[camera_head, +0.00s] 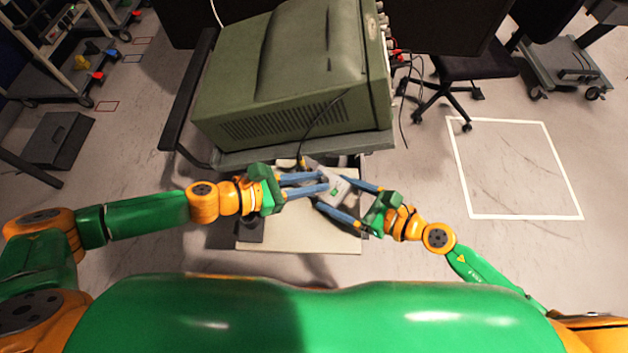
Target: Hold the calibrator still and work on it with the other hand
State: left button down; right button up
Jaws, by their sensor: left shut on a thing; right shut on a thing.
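The calibrator (340,190) is a small light grey device with a small green patch on its face. It is tilted and sits between my two grippers, in front of the large green instrument. My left gripper (324,183) comes from the left and is shut on the calibrator's left side. My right gripper (334,196) comes from the lower right, with its blue fingers on either side of the calibrator, shut on it. A dark cable runs from the calibrator's upper end up toward the instrument. The fingers hide parts of the calibrator's edges.
A large green instrument (285,80) stands on a grey cart (300,151) just beyond my grippers. A pale board (300,238) lies below them. A black chair (470,68) stands to the right. The floor inside a white taped square (466,170) is clear.

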pick_arm(q)
jog(key=shift+w+r+m+g, duration=0.1)
jog(key=shift+w+m+g, duration=0.05)
jog(key=shift+m+g, duration=0.5)
jog(key=shift+m+g+h, duration=0.25)
jog(key=shift+g+h, duration=0.05)
jog(key=shift+g, duration=0.05)
jog(key=c, duration=0.7)
grip_release()
jog(key=shift+a, duration=0.1)
jog(key=shift+c, duration=0.2)
